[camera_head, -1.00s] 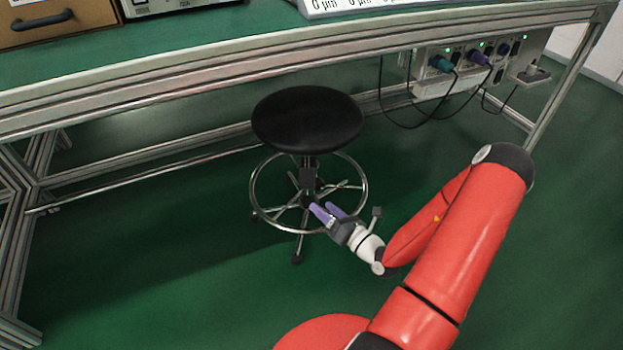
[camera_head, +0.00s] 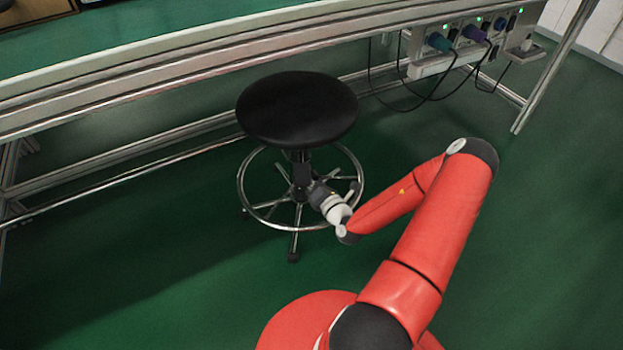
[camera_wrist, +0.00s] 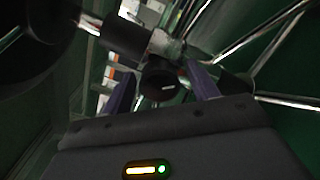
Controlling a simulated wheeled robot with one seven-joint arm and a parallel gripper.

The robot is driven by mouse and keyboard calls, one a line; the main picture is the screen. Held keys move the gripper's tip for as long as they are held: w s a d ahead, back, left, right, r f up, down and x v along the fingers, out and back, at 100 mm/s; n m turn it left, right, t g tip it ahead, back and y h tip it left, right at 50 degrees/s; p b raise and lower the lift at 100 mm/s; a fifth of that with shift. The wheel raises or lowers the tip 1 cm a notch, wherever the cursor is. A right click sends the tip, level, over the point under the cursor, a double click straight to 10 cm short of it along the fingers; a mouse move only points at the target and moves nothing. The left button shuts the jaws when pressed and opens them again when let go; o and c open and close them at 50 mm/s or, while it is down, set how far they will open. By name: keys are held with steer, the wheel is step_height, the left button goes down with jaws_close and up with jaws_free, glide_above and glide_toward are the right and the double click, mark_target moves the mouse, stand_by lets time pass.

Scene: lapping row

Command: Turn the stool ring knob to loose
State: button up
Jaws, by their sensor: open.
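The stool (camera_head: 297,108) has a round black seat, a dark column and a chrome foot ring (camera_head: 239,185). My gripper (camera_head: 312,188) reaches in over the ring, close to the column. Its fingers are hidden in the head view. In the wrist view my gripper (camera_wrist: 162,80) is open, with one purple finger to each side of a dark round knob (camera_wrist: 159,88). The knob has a small pale mark on its face. It sits between or just beyond the fingertips; I cannot tell whether they touch it. The dark column and chrome spokes are behind it.
A workbench (camera_head: 180,75) with a metal frame stands behind the stool, its lower rail (camera_head: 130,160) passing behind it. A socket strip (camera_head: 455,45) with plugs and hanging cables is at upper right. Green floor is open in front.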

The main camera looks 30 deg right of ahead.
steer(key=c, duration=1)
steer(key=shift+r+m+p, duration=0.15)
steer(key=shift+m+p, duration=0.15)
steer(key=shift+p, duration=0.65)
steer(key=m+p, duration=0.2)
steer(key=shift+r+m+p, duration=0.1)
steer(key=shift+m+p, duration=0.2)
steer(key=shift+p, duration=0.05)
steer(key=shift+m+p, duration=1.6)
steer(key=shift+m, duration=0.6)
steer(key=shift+f, duration=0.2)
